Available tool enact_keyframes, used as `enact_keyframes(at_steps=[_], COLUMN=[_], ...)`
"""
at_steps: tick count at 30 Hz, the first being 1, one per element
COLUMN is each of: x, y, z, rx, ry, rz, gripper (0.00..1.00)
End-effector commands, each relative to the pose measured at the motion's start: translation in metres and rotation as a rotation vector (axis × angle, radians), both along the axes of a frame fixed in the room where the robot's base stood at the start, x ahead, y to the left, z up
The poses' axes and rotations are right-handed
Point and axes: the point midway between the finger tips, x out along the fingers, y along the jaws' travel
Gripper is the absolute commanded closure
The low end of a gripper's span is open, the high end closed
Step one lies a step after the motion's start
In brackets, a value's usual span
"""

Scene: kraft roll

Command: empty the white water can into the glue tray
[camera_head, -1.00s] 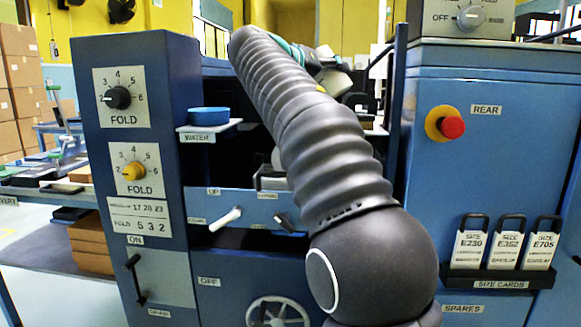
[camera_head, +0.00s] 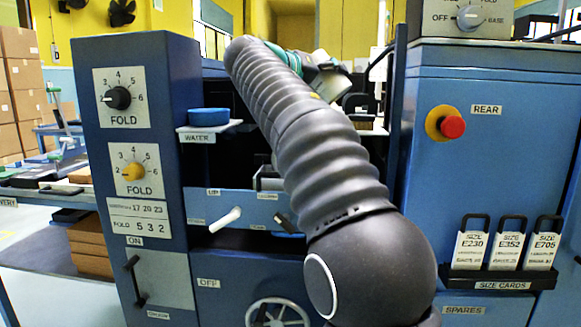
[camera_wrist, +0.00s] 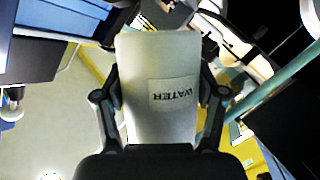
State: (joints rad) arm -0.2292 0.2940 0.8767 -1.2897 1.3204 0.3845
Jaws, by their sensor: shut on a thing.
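In the head view the can (camera_head: 331,84) shows as a pale, tilted shape behind the far end of my arm, high in front of the machine's dark opening. My arm hides part of the can and much of the opening. I cannot make out the glue tray in either view, nor whether any water is leaving the can.
A blue round dish (camera_head: 209,117) sits on a small shelf marked "WATER" (camera_head: 197,138). A blue dial column (camera_head: 140,180) stands left, and a blue cabinet (camera_head: 490,190) with a red button (camera_head: 452,127) stands right. A dark upright post (camera_head: 394,110) is close right of the can.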

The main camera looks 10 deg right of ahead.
Motion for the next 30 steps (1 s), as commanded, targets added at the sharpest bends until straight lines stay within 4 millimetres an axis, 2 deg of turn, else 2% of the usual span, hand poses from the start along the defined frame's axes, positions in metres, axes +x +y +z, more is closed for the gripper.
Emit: enact_keyframes(at_steps=[30], x=[-0.0002], y=[0.0006], z=[0.0018], rx=[-0.094], ry=[0.061], rz=[0.001], gripper=[0.82])
